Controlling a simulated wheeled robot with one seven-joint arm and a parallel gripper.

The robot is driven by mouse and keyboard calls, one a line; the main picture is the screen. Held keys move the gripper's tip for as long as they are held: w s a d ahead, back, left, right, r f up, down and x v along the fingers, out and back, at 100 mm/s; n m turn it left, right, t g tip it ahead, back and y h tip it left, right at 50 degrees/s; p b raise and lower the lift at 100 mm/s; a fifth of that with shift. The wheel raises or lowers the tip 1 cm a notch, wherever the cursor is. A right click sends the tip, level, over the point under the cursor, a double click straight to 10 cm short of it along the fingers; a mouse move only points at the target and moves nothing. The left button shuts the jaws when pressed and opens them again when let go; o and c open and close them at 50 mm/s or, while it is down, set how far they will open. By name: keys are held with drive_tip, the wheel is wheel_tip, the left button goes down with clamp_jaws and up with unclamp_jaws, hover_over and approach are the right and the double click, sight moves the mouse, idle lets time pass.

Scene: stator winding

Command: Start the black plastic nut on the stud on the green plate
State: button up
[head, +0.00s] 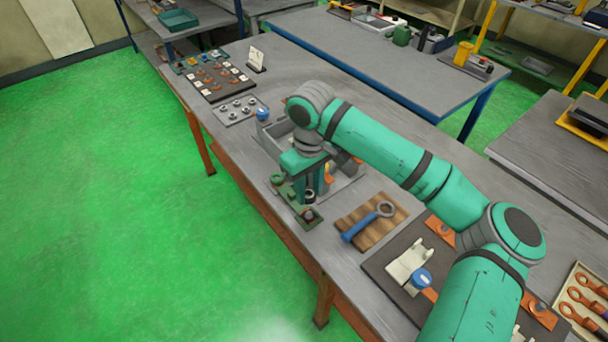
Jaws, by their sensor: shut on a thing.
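The green plate (291,199) lies near the front edge of the long grey bench, left of a wooden board. A dark upright fitting (308,214) stands at its near right end; I cannot tell whether it is the stud. My gripper (309,196) points down over the plate, just behind that fitting. It is shut on a small dark thing, which looks like the black plastic nut but is mostly hidden by the fingers. I cannot tell whether the nut touches a stud.
A blue-handled ring wrench (368,221) lies on the wooden board (391,205). A grey tray (274,143) is behind my gripper. A plate of small metal parts (229,116) is farther left. A dark mat with parts (384,266) lies right of the board.

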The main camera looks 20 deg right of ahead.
hover_over(309, 214)
drive_tip(key=shift+w+d+f, duration=0.1)
drive_tip(key=shift+w+f, duration=0.1)
drive_tip(key=shift+f, duration=0.85)
drive_tip(key=shift+w+d+f, duration=0.1)
drive_tip(key=shift+w+f, duration=0.05)
drive_tip(key=shift+f, duration=0.85)
drive_tip(key=shift+s+d+f, duration=0.1)
drive_tip(key=shift+s+f, duration=0.05)
drive_tip(key=shift+f, duration=0.5)
drive_tip(key=shift+a+f, duration=0.35)
drive_tip(key=shift+f, duration=0.25)
drive_tip(key=shift+d, duration=0.2)
drive_tip(key=shift+s+a, duration=0.1)
drive_tip(key=shift+f, duration=0.85)
idle(0.4)
